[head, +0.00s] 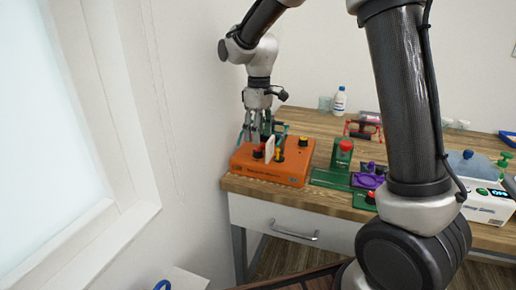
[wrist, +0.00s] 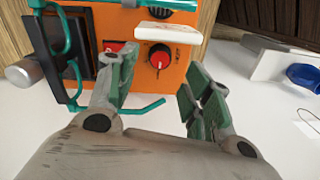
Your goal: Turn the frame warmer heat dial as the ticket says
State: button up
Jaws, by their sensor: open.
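The orange frame warmer (head: 262,172) sits at the table's left end in the head view, with knobs on top. In the wrist view its orange face (wrist: 180,75) carries a red dial (wrist: 160,60) with a white pointer mark, and a red part (wrist: 112,47) to its left. A white plate (wrist: 153,33) stands out just above the dial; it also shows upright in the head view (head: 270,147). I cannot read any ticket wording. My gripper (wrist: 160,76) is open and empty, its fingers either side of the dial's line, apart from it. In the head view my gripper (head: 254,134) is over the warmer's back.
Teal spectacle frames (wrist: 68,40) lie beside a black panel at the wrist view's left. A wall is close on the left.

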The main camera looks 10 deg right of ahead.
aim_at(258, 150)
notch_tip(258, 150, down, 6)
jog(key=shift+s+r, duration=0.1)
jog(key=c, duration=1.1)
jog(key=shift+o, duration=0.2)
jog(key=shift+m, duration=0.3)
jog(key=m, duration=1.1)
jog(key=shift+m, duration=0.5)
